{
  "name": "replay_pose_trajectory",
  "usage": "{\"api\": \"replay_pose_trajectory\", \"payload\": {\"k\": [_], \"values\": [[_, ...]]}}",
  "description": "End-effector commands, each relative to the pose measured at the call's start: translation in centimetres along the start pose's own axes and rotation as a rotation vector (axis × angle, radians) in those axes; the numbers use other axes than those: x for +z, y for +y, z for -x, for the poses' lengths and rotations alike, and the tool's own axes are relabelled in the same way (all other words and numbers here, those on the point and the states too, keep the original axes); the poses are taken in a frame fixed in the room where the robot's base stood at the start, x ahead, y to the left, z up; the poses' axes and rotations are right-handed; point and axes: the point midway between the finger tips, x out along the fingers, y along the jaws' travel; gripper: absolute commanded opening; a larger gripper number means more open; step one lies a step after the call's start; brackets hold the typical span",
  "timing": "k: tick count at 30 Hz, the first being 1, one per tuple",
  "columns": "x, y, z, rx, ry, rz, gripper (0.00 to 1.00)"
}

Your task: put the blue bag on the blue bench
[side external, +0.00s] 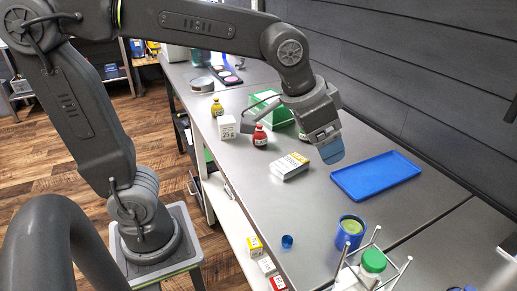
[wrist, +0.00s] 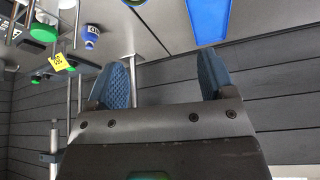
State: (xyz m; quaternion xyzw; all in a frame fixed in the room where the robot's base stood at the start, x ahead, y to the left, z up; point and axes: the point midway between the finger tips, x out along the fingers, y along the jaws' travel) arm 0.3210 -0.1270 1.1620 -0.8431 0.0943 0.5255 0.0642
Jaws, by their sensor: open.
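I make out no blue bag and no blue bench in either view. A flat blue tray (side external: 375,176) with a low rim lies on the grey table; part of it shows in the wrist view (wrist: 208,20). A blue can (side external: 349,233) with a greenish top stands nearer the front, and a small blue cap (side external: 287,241) lies left of it. My gripper (side external: 331,150) is above the table, left of the tray and beyond the can. In the wrist view its two blue fingers (wrist: 163,77) are wide apart with nothing between them.
A white and yellow box (side external: 290,166) lies just left of my gripper. A red bottle (side external: 260,137), a white box (side external: 227,127), a yellow bottle (side external: 217,107) and a green crate (side external: 263,106) stand farther back. A green-capped bottle (side external: 373,261) stands among metal posts at front. A dark wall (side external: 420,80) runs behind.

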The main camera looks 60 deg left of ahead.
Motion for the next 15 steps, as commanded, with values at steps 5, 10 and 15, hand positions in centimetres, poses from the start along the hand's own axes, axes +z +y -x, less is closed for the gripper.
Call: {"api": "replay_pose_trajectory", "payload": {"k": [5,10,15], "values": [[7.4,-3.6,2.3,-0.054,0.024,0.119,0.76],[12.1,-4.7,2.4,-0.085,0.034,0.185,0.76],[13.7,-4.9,2.2,-0.096,0.036,0.208,0.76]]}}
